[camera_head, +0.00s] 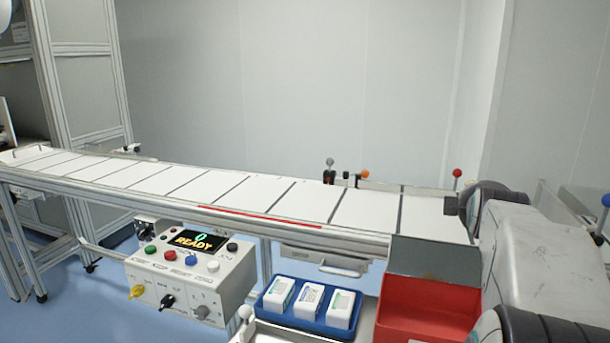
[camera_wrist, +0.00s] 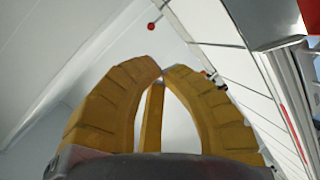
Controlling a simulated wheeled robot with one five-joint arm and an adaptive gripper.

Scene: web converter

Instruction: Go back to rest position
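My gripper (camera_wrist: 161,72) shows in the wrist view with yellow ribbed fingers. The two outer fingers curve inward and their tips come together at the top, with a third finger behind in the middle. Nothing shows between them; only pale background is seen through the gaps. In the head view my pale arm links fill the right side, and my gripper is out of that picture.
A long conveyor (camera_head: 265,221) with white panels crosses the head view. Before it stand a control box (camera_head: 178,284) reading READY, a blue tray (camera_head: 274,318) with three white cartons, and a red bin (camera_head: 425,315) beside my arm. A grey-framed cabinet (camera_head: 82,90) stands left.

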